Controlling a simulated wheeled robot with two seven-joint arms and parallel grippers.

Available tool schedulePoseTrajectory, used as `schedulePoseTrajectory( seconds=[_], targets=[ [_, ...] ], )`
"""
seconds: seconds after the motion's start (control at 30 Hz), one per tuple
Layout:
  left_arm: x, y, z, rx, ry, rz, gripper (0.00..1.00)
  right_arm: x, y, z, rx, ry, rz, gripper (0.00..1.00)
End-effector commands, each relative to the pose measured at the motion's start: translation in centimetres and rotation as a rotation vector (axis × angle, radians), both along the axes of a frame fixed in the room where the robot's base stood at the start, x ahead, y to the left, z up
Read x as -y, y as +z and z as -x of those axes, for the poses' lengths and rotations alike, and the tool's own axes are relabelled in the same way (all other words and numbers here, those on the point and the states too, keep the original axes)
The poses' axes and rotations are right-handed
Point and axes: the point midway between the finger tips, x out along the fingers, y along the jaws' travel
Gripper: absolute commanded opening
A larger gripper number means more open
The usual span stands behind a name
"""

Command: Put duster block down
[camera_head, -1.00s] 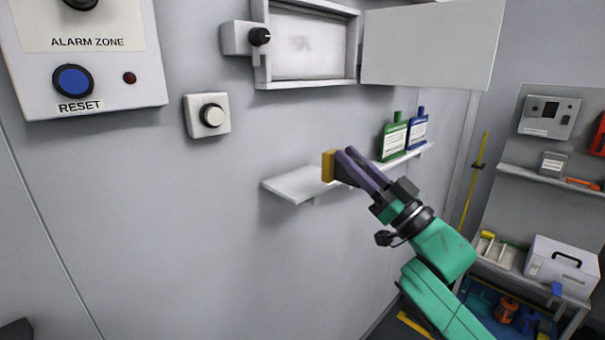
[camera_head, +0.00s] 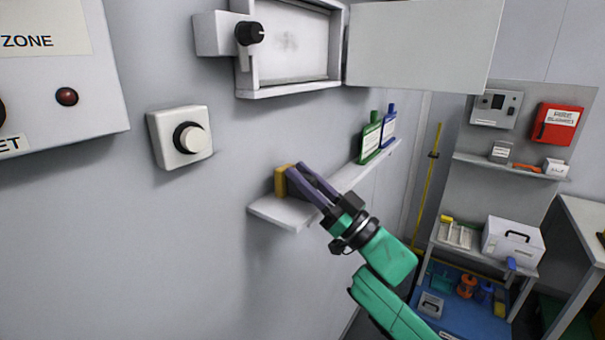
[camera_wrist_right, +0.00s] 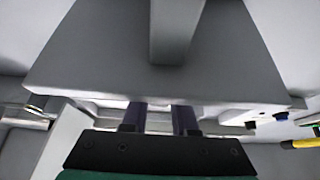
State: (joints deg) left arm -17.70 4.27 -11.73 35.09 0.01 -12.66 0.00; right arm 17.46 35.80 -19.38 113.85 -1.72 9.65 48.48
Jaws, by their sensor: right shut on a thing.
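The duster block (camera_head: 281,181) is a small yellow-brown block at the left part of the wall shelf (camera_head: 283,213). My right gripper (camera_head: 292,175) is shut on it, with its purple fingers reaching in from the right. The block is at or just above the shelf's top; I cannot tell whether it touches. In the right wrist view, the two fingers (camera_wrist_right: 160,118) run up behind the pale shelf (camera_wrist_right: 90,65), which hides their tips and the block. My left gripper is not in view.
A green bottle (camera_head: 370,140) and a blue bottle (camera_head: 388,128) stand at the shelf's far end. An open wall box (camera_head: 295,45) with its door (camera_head: 425,45) swung right is above. A white box with a round button (camera_head: 180,138) is on the wall to the left.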

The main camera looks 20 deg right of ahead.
Motion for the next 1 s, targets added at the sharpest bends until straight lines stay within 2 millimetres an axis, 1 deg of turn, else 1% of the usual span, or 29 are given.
schedulePoseTrajectory(
  seconds=[0.03, 0.1, 0.23, 0.27, 0.3, 0.33, 0.6, 0.7, 0.83, 1.0],
  targets=[
    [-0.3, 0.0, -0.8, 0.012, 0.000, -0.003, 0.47, 0.0, 0.0, 0.0, 0.000, 0.000, 0.000, 0.00],
    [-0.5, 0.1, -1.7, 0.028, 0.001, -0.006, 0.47, 0.0, 0.0, 0.0, 0.000, 0.000, 0.000, 0.00],
    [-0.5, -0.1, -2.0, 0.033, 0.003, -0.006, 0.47, 0.0, -0.4, 0.0, -0.001, 0.000, 0.001, 0.00],
    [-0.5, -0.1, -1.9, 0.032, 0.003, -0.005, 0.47, 0.0, -0.4, 0.0, -0.001, 0.000, 0.001, 0.31],
    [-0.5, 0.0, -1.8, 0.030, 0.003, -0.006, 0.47, 0.0, -0.3, 0.0, -0.001, 0.000, 0.001, 0.46],
    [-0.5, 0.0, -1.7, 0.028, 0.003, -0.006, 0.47, 0.0, -0.3, 0.0, -0.001, 0.000, 0.001, 0.57],
    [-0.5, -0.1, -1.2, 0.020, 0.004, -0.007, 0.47, 0.0, -0.2, 0.0, -0.001, 0.001, 0.000, 0.57],
    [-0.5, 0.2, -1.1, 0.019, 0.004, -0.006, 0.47, 0.0, 0.2, 0.0, 0.000, 0.000, 0.000, 0.57],
    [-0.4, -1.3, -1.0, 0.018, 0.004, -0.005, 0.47, 0.9, -1.3, 0.9, -0.004, -0.001, 0.000, 0.57],
    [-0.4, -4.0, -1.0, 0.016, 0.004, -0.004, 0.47, 2.9, -3.7, 3.5, -0.005, -0.001, 0.003, 0.57]
  ],
)
